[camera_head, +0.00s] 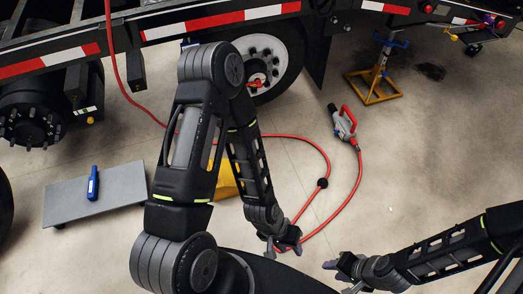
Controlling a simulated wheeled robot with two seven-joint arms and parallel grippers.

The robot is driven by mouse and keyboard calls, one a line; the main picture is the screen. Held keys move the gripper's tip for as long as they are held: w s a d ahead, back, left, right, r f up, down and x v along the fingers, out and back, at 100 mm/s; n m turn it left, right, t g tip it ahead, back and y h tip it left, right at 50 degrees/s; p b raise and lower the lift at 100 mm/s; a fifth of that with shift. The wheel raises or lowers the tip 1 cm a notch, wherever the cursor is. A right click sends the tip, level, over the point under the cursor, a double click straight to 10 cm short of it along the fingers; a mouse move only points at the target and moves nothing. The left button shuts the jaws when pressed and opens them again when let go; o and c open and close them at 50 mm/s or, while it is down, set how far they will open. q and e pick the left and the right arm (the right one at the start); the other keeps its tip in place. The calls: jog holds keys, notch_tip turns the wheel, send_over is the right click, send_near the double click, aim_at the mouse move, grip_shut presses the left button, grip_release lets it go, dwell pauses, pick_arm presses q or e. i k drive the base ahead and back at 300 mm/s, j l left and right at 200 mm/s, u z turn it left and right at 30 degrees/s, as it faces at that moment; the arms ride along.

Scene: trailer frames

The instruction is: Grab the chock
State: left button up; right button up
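A yellow object (225,181), which looks like the chock, lies on the floor in front of the wheel. My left arm crosses in front of it and hides much of it. My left gripper (284,249) points down to the right of the yellow object and apart from it. My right gripper (338,276) is at the lower middle, farther from the yellow object. Its fingers are apart and empty.
A trailer frame with red and white strips (220,20) spans the top, with a wheel (268,62) below. A red hose (325,160) runs to a grey-and-red tool (344,122). A yellow jack stand (375,88) stands upper right. A blue device (93,184) rests on a grey platform (122,185).

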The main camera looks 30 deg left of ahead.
aim_at(227, 188)
jog(key=i+u, duration=0.2)
jog(key=i, duration=0.4)
jog(key=i+u, duration=0.2)
jog(key=i, duration=0.35)
jog(key=i+l+u, duration=0.2)
jog(key=i, duration=0.35)
jog(key=i+u, duration=0.25)
jog(key=u, duration=0.9)
